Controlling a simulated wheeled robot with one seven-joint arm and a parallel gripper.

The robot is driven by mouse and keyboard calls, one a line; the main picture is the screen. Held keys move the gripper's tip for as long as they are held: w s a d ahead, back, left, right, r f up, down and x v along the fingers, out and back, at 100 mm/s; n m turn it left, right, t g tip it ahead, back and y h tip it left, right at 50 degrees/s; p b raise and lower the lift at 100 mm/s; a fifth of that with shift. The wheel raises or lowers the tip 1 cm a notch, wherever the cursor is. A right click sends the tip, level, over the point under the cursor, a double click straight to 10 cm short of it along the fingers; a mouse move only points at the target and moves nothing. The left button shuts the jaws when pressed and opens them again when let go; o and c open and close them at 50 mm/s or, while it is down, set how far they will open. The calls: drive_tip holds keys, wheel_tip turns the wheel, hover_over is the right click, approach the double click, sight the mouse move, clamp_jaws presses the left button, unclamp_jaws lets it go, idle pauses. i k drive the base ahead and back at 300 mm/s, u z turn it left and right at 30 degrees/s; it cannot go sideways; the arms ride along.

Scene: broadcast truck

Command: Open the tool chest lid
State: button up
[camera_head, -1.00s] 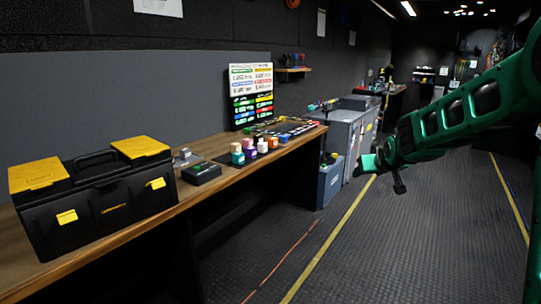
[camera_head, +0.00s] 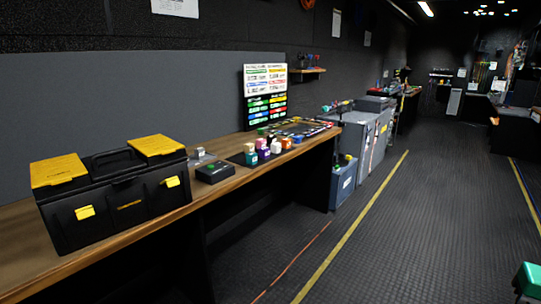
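The tool chest (camera_head: 118,203) is a black box with yellow panels on top and two yellow latches on its front. It sits on the wooden bench at the left, and its lid is shut. A black carry handle lies along the middle of the lid. Only a small green piece of my arm shows at the bottom right corner, far from the chest. My gripper's fingers cannot be made out in this view.
The wooden bench (camera_head: 224,186) runs along the left wall. A small black box (camera_head: 215,171) and several coloured bottles stand right of the chest. Grey cabinets (camera_head: 352,135) stand beyond. The ribbed floor (camera_head: 415,215) at the right is open.

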sight(115, 167)
drive_tip(key=u, duration=1.75)
drive_tip(key=i, duration=1.35)
drive_tip(key=z, duration=0.55)
